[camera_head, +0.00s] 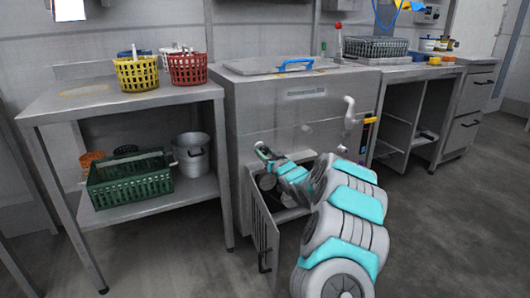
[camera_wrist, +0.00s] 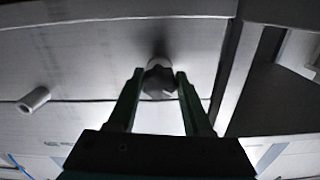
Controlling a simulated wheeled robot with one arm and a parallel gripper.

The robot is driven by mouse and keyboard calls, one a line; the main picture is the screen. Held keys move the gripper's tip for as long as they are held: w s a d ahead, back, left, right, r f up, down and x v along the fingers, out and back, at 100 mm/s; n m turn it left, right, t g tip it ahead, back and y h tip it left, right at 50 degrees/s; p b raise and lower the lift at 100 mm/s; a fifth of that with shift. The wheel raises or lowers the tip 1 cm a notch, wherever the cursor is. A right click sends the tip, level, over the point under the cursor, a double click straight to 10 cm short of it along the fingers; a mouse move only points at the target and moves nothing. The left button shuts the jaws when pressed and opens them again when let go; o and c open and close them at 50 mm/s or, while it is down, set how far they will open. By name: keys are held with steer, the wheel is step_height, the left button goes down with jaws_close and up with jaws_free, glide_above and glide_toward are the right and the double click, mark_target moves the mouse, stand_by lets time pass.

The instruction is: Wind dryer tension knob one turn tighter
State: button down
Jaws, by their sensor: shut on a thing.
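A small dark grey knob (camera_wrist: 160,84) sits against a pale panel in the wrist view. My gripper (camera_wrist: 159,76) has its two dark green fingers on either side of it, shut on it near the fingertips. In the head view my gripper (camera_head: 262,151) is at the left front of the grey metal machine (camera_head: 290,108), above its open lower compartment. The knob cannot be made out in the head view. Any mark showing how far the knob is turned is not visible.
The compartment door (camera_head: 262,232) hangs open below my arm. A white handle (camera_head: 349,112) juts from the machine's front. A steel table (camera_head: 110,103) at left carries yellow (camera_head: 137,74) and red (camera_head: 188,69) baskets. A pale peg (camera_wrist: 34,99) sticks out left of the knob.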

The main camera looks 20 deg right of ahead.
steer(key=m+p, duration=0.1)
steer(key=p, duration=0.1)
steer(key=m+p, duration=0.1)
steer(key=p, duration=0.1)
steer(key=shift+r+m, duration=0.25)
steer(key=shift+m, duration=0.05)
steer(key=shift+m+p, duration=0.9)
steer(key=shift+p, duration=0.25)
steer(key=m+p, duration=0.3)
steer(key=m, duration=0.1)
steer(key=shift+f, duration=0.1)
steer(key=shift+a+f+m+p, duration=0.15)
steer(key=shift+m+p, duration=0.55)
steer(key=shift+m, duration=0.7)
steer(key=shift+c, duration=1.6)
jaws_free()
steer(key=shift+s, duration=0.1)
